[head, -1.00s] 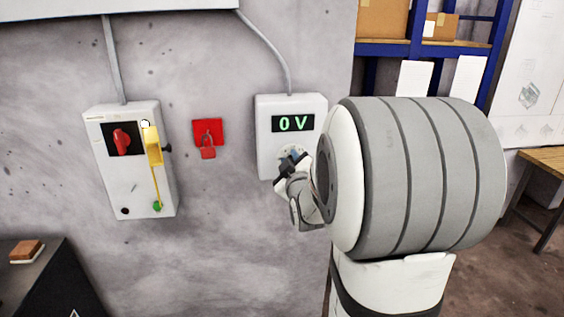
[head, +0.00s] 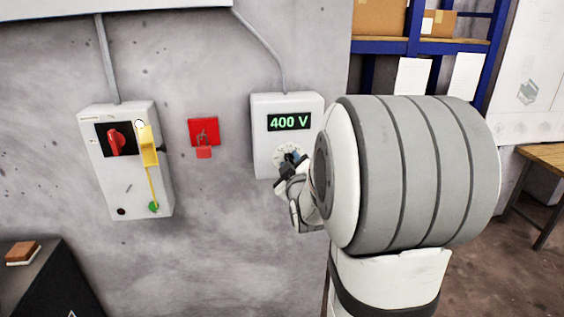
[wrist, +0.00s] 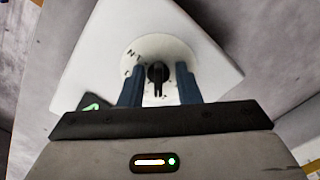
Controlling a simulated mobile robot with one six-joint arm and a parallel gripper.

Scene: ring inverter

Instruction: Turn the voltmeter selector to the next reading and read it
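The voltmeter (head: 262,135) is a pale box on the wall, and its green display (head: 289,122) reads 400 V. Its black selector knob (wrist: 158,76) sits on a round white dial (wrist: 178,48) with dark marks, seen in the wrist view. My gripper (wrist: 159,88) has its two blue fingers on either side of the knob, with visible gaps, so it is open around the knob. In the head view my gripper (head: 291,160) is at the lower front of the voltmeter and partly hides the dial.
Left on the wall is a switch box (head: 136,195) with a red rotary handle (head: 115,142) and a yellow piece (head: 148,145). A red plate (head: 203,128) with a red padlock (head: 204,153) hangs between the boxes. A dark cabinet (head: 65,285) stands lower left.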

